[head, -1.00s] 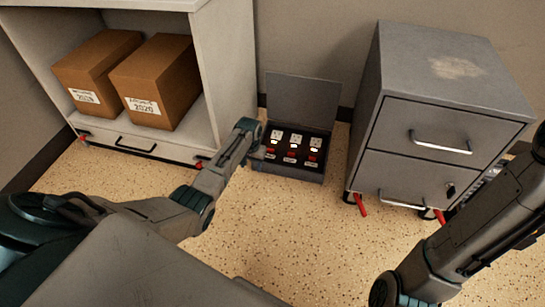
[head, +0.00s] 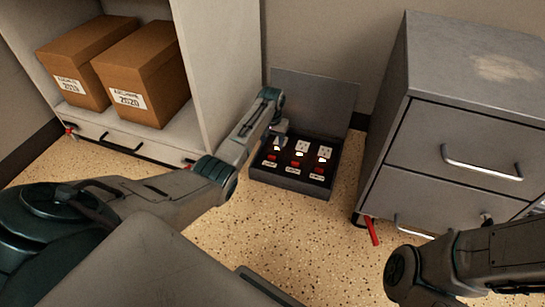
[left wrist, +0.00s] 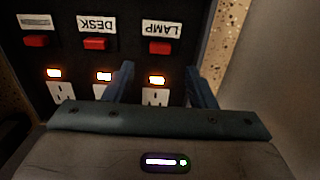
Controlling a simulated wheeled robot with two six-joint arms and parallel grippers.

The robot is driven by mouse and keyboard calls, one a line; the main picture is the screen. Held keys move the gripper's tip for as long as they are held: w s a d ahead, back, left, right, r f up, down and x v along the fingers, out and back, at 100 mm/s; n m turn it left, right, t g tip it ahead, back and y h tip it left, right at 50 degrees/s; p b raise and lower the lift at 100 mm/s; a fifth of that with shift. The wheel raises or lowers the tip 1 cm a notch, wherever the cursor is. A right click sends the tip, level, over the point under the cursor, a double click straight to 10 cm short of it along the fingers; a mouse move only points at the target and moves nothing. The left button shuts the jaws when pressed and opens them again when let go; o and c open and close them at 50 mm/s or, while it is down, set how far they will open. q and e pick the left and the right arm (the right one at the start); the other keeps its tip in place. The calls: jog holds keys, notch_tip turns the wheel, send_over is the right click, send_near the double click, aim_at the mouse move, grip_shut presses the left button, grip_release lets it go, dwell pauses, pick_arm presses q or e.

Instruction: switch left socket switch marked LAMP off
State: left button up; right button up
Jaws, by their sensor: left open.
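A dark socket box (head: 292,184) with its lid raised sits on the floor against the wall. It holds a row of three sockets, each with a glowing orange light, a red rocker and a white label. The LAMP switch (left wrist: 158,47) is the red rocker under the upside-down LAMP label (left wrist: 161,29) in the left wrist view; its light (left wrist: 155,80) is lit. It is the left one in the head view (head: 273,157). My left gripper (left wrist: 160,68) is open and empty, its fingers either side of the LAMP column. In the head view it hides the left socket.
The DESK switch (left wrist: 95,43) and a third red switch (left wrist: 36,41) sit beside it, both with lit lights. A shelf unit (head: 222,70) stands left of the box, a grey filing cabinet (head: 440,120) right of it. Speckled floor in front is free.

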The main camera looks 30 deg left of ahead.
aim_at(272, 156)
pick_arm(q)
notch_tip(272, 156, down, 7)
jog(key=b, duration=0.4)
jog(key=shift+c, duration=0.4)
grip_shut()
